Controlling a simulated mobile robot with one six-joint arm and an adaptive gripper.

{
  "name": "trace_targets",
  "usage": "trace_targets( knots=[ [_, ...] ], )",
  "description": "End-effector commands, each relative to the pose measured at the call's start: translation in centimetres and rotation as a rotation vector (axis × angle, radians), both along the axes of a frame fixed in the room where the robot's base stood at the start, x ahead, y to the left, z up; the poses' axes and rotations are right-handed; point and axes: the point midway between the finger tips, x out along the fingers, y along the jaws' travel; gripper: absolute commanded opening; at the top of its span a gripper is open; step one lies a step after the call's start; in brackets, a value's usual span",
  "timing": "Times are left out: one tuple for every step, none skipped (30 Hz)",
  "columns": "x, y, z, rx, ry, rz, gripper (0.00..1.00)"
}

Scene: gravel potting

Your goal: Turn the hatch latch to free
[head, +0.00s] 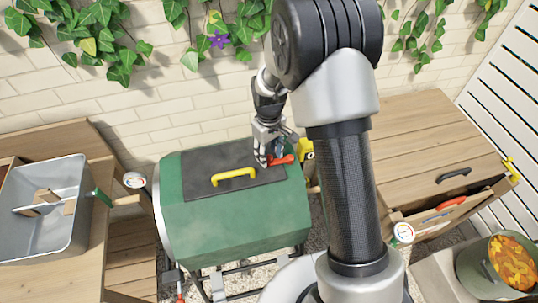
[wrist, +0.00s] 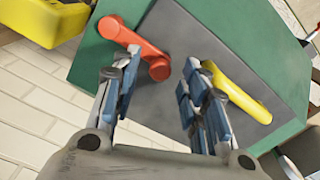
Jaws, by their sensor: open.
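A red latch (head: 283,160) sits at the right edge of the dark hatch (head: 205,168) on a green drum (head: 235,228). In the wrist view the red latch (wrist: 135,46) lies slantwise, one round end by the dark hatch panel (wrist: 205,50) and the other over the green shell. The hatch has a yellow handle (head: 234,177), also seen in the wrist view (wrist: 237,92). My gripper (head: 268,159) is open above the latch. In the wrist view my gripper's (wrist: 158,78) fingers are apart, with the latch's near end ahead between them; contact cannot be told.
A yellow object (head: 307,155) is just right of the drum, near the latch. A grey metal bin (head: 45,215) stands on the left bench. A wooden cabinet (head: 430,140) is at right, and a bucket of scraps (head: 500,265) at lower right. A brick wall with ivy stands behind.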

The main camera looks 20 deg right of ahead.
Motion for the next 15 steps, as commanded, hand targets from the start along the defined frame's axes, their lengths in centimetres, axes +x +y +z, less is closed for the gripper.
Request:
trace_targets(
  knots=[
    [-0.04,-0.01,-0.46,0.001,0.001,0.000,0.40],
    [-0.04,-0.01,-0.60,0.000,0.001,0.000,0.40],
    [-0.03,0.00,-0.74,0.000,0.001,0.000,0.40],
    [-0.03,0.00,-0.81,0.000,0.001,0.000,0.40],
    [-0.02,0.00,-0.86,0.000,0.000,0.000,0.40],
    [-0.02,0.00,-0.89,0.000,0.000,0.000,0.40],
    [-0.01,0.01,-0.90,0.000,0.000,0.000,0.40],
    [-0.01,0.01,-0.90,0.000,0.000,0.000,0.40],
    [-0.01,0.01,-0.88,0.000,0.000,0.000,0.40],
    [-0.01,0.01,-0.88,0.000,0.000,0.000,0.40],
    [-0.01,0.01,-0.88,0.000,0.000,0.000,0.40],
    [-0.01,0.01,-0.87,0.000,0.000,0.000,0.40],
    [-0.02,0.00,-0.87,0.000,0.000,0.000,0.38],
    [-0.02,0.00,-0.87,0.000,0.000,0.000,0.36],
    [-0.02,-0.01,-0.86,0.000,0.000,0.000,0.34]
  ],
)
